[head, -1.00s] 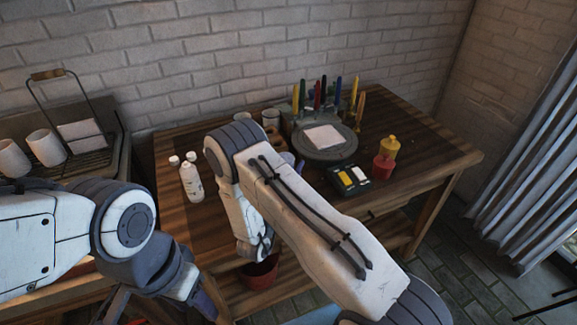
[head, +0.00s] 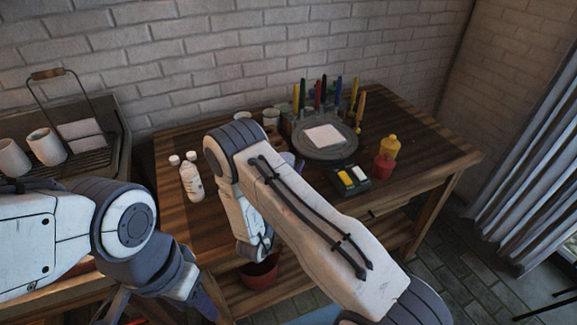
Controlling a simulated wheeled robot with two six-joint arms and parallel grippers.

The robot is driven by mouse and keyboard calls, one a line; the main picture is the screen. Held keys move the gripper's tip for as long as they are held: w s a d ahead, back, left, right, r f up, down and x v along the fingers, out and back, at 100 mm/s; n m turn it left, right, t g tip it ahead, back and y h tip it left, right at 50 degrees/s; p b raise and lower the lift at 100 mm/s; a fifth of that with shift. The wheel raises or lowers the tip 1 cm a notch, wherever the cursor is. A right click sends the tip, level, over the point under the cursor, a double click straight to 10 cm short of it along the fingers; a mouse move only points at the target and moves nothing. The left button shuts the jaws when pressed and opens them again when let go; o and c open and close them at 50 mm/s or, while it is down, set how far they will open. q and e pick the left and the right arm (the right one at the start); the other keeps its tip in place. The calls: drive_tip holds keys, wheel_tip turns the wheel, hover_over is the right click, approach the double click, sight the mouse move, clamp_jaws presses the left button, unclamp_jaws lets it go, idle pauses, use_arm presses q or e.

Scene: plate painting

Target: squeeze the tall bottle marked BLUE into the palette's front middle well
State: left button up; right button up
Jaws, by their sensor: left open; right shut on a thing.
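The dark palette (head: 366,186) lies on the wooden table, with a yellow and a white patch showing. My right forearm crosses in front of its left side, and I cannot make out its front middle well. White bottles (head: 191,184) stand at the table's left; their marks are too small to read, so I cannot tell which is marked BLUE.
A grey turntable (head: 325,152) with a pale square stands behind the palette, with upright coloured tools beyond. Red (head: 383,167) and yellow (head: 390,147) bottles stand right of it. A reddish pot (head: 258,275) sits below the front edge. The table's right end is clear.

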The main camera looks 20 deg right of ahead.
drive_tip(key=shift+r, duration=0.2)
wheel_tip(320, 180, up, 5)
drive_tip(key=p, duration=0.4)
drive_tip(key=shift+f+p, duration=0.15)
drive_tip(key=shift+p, duration=0.2)
